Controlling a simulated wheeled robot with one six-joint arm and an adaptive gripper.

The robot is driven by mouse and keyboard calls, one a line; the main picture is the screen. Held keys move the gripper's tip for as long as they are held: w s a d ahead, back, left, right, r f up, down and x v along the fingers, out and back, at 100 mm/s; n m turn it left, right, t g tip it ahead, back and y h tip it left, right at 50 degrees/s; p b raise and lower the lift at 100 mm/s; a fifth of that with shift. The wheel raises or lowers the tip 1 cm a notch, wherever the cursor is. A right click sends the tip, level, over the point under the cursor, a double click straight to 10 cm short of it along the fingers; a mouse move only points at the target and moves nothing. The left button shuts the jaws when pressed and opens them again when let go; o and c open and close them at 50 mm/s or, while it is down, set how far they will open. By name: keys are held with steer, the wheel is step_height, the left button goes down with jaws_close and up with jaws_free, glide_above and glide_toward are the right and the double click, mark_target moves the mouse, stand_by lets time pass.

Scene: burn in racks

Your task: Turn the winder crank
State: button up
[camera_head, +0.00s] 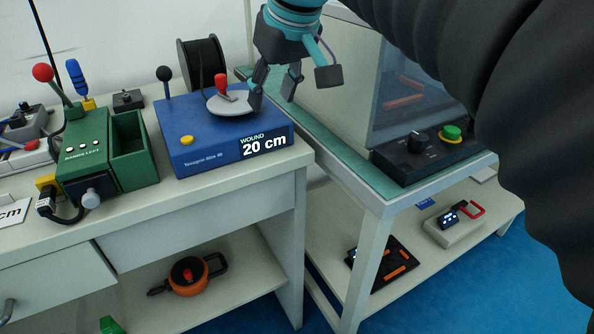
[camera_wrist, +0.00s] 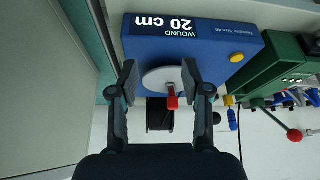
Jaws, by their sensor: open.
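The winder (camera_head: 222,135) is a blue box on the bench with a front label reading "WOUND 20 cm". On its top lies a grey disc (camera_head: 233,104) with a red crank knob (camera_head: 221,83) standing on it. A black spool (camera_head: 203,60) is behind it. My gripper (camera_head: 273,95) is open just right of the knob, close to the disc's right edge in the head view. In the wrist view the red knob (camera_wrist: 172,102) lies between the spread fingers (camera_wrist: 160,80), and no finger is seen touching it.
A black-knobbed lever (camera_head: 165,78) rises at the winder's back left. A green box with a red-knobbed lever (camera_head: 45,75) stands to the left. To the right, a glass-screened bench carries a black control box (camera_head: 418,152). An orange pot-like item (camera_head: 188,275) is on the lower shelf.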

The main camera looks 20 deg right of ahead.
steer(key=s+d+f+m, duration=0.1)
steer(key=s+d+f, duration=0.1)
steer(key=s+f, duration=0.5)
steer(key=s+d+f+m+t+h, duration=0.1)
steer(key=s+f, duration=0.5)
steer(key=f, duration=0.7)
steer(key=shift+s+d+f+m+h+p, duration=0.15)
steer(key=shift+s+d+m+h+p, duration=0.3)
steer(key=shift+m, duration=0.35)
steer(key=shift+w, duration=0.15)
